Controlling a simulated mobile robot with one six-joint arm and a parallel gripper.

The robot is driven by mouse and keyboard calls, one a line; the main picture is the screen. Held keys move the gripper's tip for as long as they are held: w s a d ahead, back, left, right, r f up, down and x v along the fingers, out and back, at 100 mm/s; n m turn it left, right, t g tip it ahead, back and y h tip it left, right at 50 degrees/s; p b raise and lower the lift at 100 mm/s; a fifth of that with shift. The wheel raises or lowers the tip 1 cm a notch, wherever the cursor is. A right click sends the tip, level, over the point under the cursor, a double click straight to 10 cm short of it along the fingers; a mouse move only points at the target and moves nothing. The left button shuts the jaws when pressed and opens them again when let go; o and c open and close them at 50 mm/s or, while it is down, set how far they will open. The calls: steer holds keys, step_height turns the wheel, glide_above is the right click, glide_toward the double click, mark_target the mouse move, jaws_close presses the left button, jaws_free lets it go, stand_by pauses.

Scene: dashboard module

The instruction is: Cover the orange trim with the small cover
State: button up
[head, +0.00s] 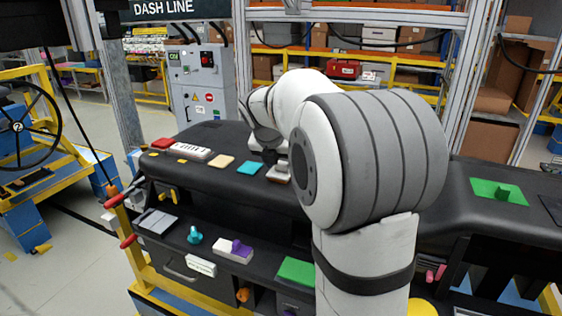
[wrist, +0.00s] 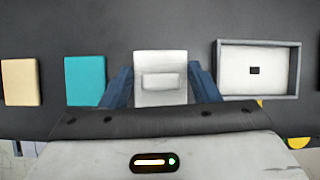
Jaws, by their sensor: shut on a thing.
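A white square plate with a raised block on it, which looks like the small cover (wrist: 160,62), is between the blue fingers of my gripper (wrist: 160,84). My gripper is shut on it. In the head view the cover (head: 278,175) shows as a pale piece at the dashboard's top, under my gripper (head: 270,157). I cannot tell whether it touches the surface. A pale orange-tan square (wrist: 19,82), possibly the orange trim, lies left of a teal square (wrist: 86,80). The tan square also shows in the head view (head: 220,162).
A grey-framed white panel (wrist: 257,70) is right of the cover. On the dashboard (head: 460,195) are a red piece (head: 163,142), a white slotted piece (head: 192,152) and a green piece (head: 497,191). A lower shelf holds a purple-knobbed white piece (head: 233,251). My arm hides the dashboard's middle.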

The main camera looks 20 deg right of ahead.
steer(key=shift+f, duration=0.15)
steer(key=o, duration=1.1)
steer(key=shift+v, duration=3.95)
steer(key=s+a+f+m+y, duration=0.1)
steer(key=s+a+f+m, duration=0.2)
steer(key=s+f+m, duration=0.2)
steer(key=s+a+f+m+y, duration=0.2)
steer(key=s+f+m, duration=0.3)
steer(key=s+m, duration=0.7)
steer(key=s+a+f+m+y, duration=0.1)
steer(key=s+a+f+m, duration=0.3)
steer(key=s+m, duration=0.5)
steer(key=shift+a+f+m+g, duration=0.2)
steer(key=shift+f+m+g, duration=0.2)
steer(key=shift+f+m, duration=0.4)
